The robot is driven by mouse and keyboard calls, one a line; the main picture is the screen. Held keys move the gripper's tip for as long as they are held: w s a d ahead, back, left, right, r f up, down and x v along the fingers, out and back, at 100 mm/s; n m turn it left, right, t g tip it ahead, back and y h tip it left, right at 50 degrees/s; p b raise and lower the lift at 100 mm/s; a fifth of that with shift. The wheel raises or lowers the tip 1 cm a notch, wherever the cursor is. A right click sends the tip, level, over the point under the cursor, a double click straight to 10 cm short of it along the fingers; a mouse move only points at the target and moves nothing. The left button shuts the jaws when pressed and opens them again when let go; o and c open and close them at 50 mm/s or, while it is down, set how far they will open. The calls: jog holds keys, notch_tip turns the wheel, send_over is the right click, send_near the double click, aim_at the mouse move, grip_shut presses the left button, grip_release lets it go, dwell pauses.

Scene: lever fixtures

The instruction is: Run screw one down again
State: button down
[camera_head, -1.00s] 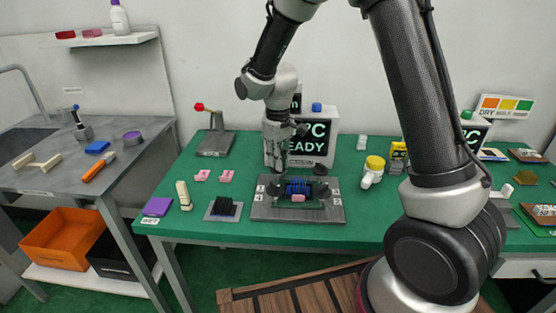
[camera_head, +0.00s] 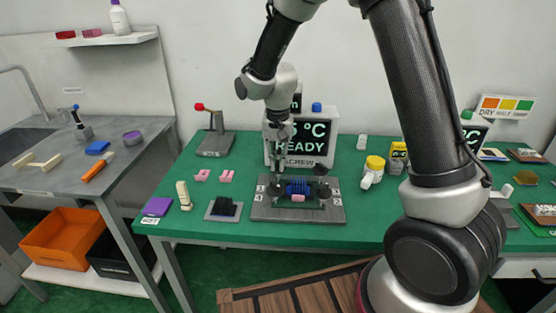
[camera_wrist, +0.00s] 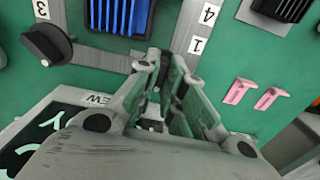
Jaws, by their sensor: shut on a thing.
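The grey screw fixture (camera_head: 335,214) lies on the green table and holds a blue finned block (camera_head: 298,187); the block also shows in the wrist view (camera_wrist: 118,14). My gripper (camera_head: 277,178) points down at the fixture's far left corner. In the wrist view my gripper's fingertips (camera_wrist: 165,62) are closed in beside the label 1 (camera_wrist: 196,45). They are shut on screw one, whose head is mostly hidden between the fingers. Another black screw knob (camera_wrist: 47,44) stands free near the label 3.
A display (camera_head: 315,135) reading READY stands behind the fixture. Two pink clips (camera_head: 226,175) and a dark brush-like block (camera_head: 224,207) lie to the left. The table's front edge is clear.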

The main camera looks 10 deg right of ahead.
aim_at(278, 162)
jog(key=m, duration=0.4)
jog(key=shift+w+m, duration=0.1)
jog(key=shift+m, duration=2)
jog(key=c, duration=1.5)
grip_release()
jog(key=shift+r, duration=0.1)
notch_tip(278, 162, up, 12)
jog(key=shift+f, duration=0.1)
